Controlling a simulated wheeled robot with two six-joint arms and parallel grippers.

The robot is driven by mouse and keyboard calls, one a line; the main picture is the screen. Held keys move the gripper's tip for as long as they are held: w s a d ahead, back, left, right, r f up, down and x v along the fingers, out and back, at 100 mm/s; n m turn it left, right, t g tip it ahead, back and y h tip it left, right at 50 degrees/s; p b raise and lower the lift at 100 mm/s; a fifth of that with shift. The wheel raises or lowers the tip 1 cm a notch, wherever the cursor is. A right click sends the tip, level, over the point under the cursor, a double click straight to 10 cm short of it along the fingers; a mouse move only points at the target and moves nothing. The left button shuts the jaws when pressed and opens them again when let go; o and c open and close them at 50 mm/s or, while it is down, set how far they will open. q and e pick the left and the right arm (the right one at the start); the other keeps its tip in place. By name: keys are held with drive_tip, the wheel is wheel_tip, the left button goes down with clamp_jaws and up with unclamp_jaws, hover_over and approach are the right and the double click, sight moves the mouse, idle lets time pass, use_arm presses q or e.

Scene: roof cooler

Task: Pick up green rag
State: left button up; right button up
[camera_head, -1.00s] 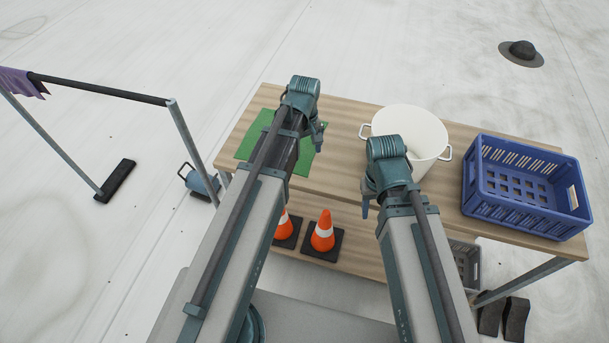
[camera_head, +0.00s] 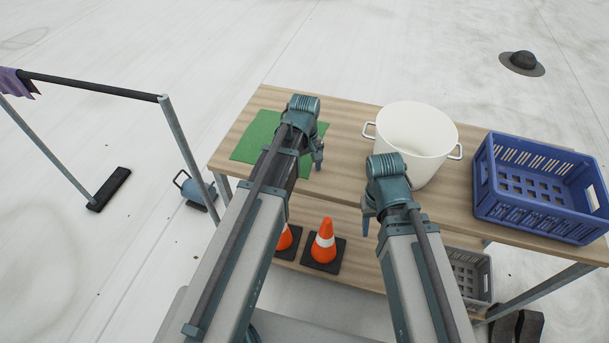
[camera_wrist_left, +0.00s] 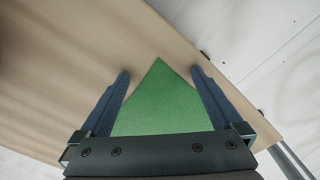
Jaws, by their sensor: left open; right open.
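The green rag (camera_head: 258,136) lies flat on the left end of the wooden table, partly hidden behind my left arm in the head view. In the left wrist view the rag (camera_wrist_left: 160,103) shows between the two blue fingers, one corner pointing away. My left gripper (camera_wrist_left: 160,75) is open and empty, above the rag; its height over it is hard to tell. My right gripper (camera_head: 366,225) points down in front of the table's front edge, away from the rag, and its fingers are barely visible.
A white pot (camera_head: 415,140) and a blue crate (camera_head: 535,210) stand on the table (camera_head: 345,150) right of the rag. Orange cones (camera_head: 324,242) and a grey crate (camera_head: 470,275) are on the lower shelf. A metal rail (camera_head: 90,85) with a purple cloth (camera_head: 15,83) stands left.

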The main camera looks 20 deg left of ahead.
use_arm(q)
drive_tip(key=shift+f, duration=0.1)
clamp_jaws()
idle(0.8)
idle(0.4)
wheel_tip(320, 180, up, 39)
drive_tip(key=p, duration=3.9)
